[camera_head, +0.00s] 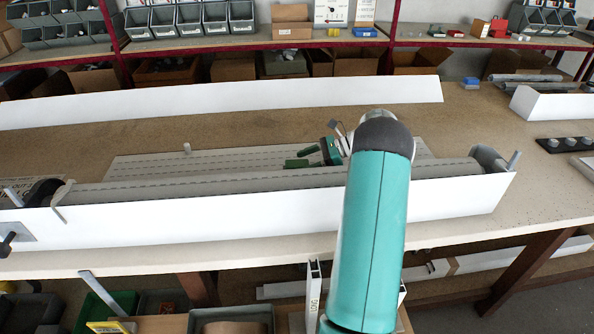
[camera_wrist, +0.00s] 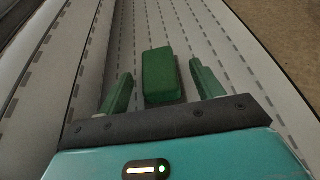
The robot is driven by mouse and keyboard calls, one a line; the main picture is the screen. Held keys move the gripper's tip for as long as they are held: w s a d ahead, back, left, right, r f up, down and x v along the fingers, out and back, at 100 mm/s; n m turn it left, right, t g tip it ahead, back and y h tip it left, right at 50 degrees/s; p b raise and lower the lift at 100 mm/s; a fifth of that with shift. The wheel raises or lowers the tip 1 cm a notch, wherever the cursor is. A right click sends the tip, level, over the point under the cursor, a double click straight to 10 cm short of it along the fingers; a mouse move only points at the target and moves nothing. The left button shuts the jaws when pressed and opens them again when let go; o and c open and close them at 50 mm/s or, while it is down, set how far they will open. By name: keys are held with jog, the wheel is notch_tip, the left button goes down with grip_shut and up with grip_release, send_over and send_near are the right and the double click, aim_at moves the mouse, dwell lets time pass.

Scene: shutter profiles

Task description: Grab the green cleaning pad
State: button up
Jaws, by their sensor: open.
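The green cleaning pad (camera_wrist: 161,77) is a small dark green block lying on the grey slatted shutter panel (camera_wrist: 205,30) in the wrist view. My gripper (camera_wrist: 160,71) is open, with one green finger on each side of the pad. The near end of the pad reaches back between the fingers. In the head view, the pad (camera_head: 296,164) shows as a dark green patch beside my gripper (camera_head: 309,157), partly hidden by my arm. Finger height above the panel is hard to tell.
A long white shutter box (camera_head: 200,220) with a grey roller runs along the front of the workbench (camera_head: 275,243). A white profile (camera_head: 220,103) lies behind the panel. Shelves with grey bins (camera_head: 190,18) stand at the back. Open bench lies between panel and profile.

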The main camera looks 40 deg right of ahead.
aim_at(301, 163)
jog(key=x, duration=0.3)
jog(key=shift+a, duration=0.2)
jog(key=c, duration=1.1)
